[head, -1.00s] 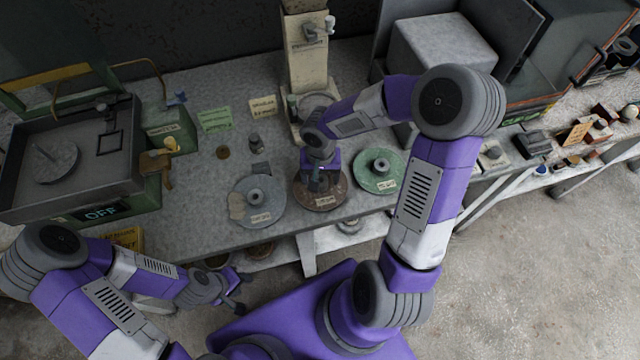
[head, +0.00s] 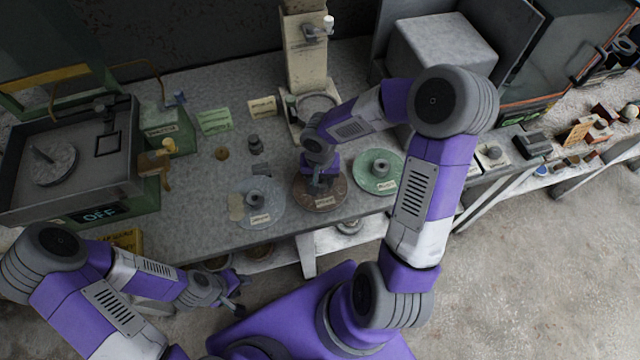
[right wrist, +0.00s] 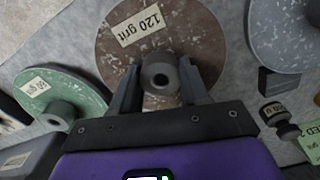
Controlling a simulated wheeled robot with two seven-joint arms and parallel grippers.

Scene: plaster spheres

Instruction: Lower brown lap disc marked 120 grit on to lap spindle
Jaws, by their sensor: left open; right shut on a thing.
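The brown lap disc (head: 338,193) lies flat on the bench in the head view. In the right wrist view the brown disc (right wrist: 205,40) shows its "120 grit" label and a raised hub with a central hole. My right gripper (head: 318,185) is above the disc; in the right wrist view the gripper (right wrist: 160,82) is shut on the hub, one finger on each side. The lap spindle (head: 42,153) is a thin rod on a round grey plate, inside the machine at the left. My left gripper (head: 238,292) is open and empty, in front of the bench edge.
A grey disc (head: 270,192) lies left of the brown one, and a green disc (head: 366,182) lies right of it. A beige column (head: 303,60) stands behind. The machine's display (head: 98,214) reads OFF. Small cards stand on the bench, which is fairly clear towards the machine.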

